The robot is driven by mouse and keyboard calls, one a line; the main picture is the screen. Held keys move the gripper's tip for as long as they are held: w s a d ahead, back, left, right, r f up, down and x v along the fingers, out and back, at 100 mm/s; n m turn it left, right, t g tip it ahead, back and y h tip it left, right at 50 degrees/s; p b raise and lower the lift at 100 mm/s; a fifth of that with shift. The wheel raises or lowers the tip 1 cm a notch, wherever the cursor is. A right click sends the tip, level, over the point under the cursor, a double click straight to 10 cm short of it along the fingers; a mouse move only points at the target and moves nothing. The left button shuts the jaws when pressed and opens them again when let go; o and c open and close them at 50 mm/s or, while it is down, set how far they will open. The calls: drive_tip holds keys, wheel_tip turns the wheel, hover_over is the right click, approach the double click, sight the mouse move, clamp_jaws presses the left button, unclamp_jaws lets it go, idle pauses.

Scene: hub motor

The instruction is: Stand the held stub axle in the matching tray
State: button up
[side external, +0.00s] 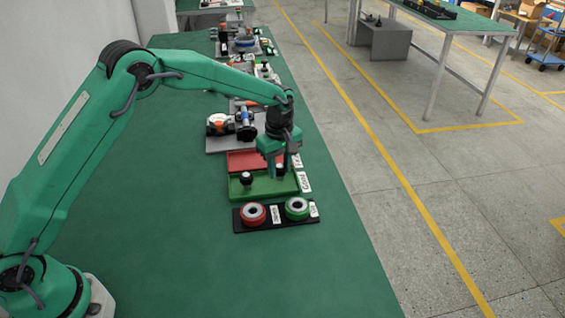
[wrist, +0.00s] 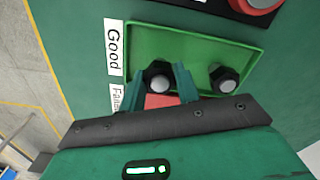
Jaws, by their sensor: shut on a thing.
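My gripper (side external: 280,168) is over the right part of the green tray (side external: 262,190), beside the red tray (side external: 243,160). In the wrist view its two fingers (wrist: 158,88) are shut on a black stub axle (wrist: 159,73) with a pale round end. The held axle looks upright and lies within the outline of the green tray (wrist: 190,35), labelled Good. Whether it touches the tray floor I cannot tell. A second black stub axle (side external: 246,179) stands in the same tray; it also shows in the wrist view (wrist: 223,77). The red tray (wrist: 160,101) is mostly hidden behind my gripper.
A black stand (side external: 242,225) with a red ring (side external: 253,221) and a green ring (side external: 297,215) sits just in front of the green tray. A grey board (side external: 215,145) with parts lies behind the red tray. The green table is clear at the front.

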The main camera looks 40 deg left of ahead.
sight(279, 165)
drive_tip(key=shift+f, duration=0.75)
drive_tip(key=shift+f, duration=0.1)
drive_tip(key=o, duration=1.1)
wheel_tip(279, 165, up, 11)
drive_tip(key=shift+r, duration=0.65)
